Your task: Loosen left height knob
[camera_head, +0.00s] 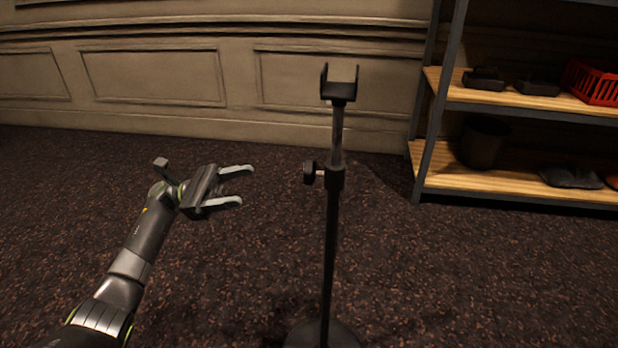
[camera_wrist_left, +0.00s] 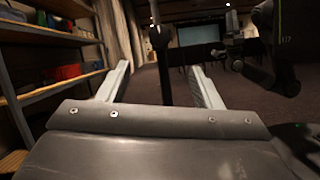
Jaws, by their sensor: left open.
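A black stand (camera_head: 331,240) rises from a round base, with a U-shaped cradle on top. Its height knob (camera_head: 309,172) sticks out to the left from the collar at mid-height. My left gripper (camera_head: 246,185) is open and empty, left of the knob, with its fingers pointing right toward it and a clear gap between. In the left wrist view the stand's dark pole (camera_wrist_left: 162,75) shows between and beyond my two fingers (camera_wrist_left: 158,68). Dark parts that look like my other arm show at the upper right there; its jaws cannot be made out.
A shelf (camera_head: 520,105) stands at the right, holding a red basket (camera_head: 594,82), a dark bin (camera_head: 484,142) and dark items. A panelled wall (camera_head: 150,75) closes the back. The dark carpet (camera_head: 240,270) around the stand is clear.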

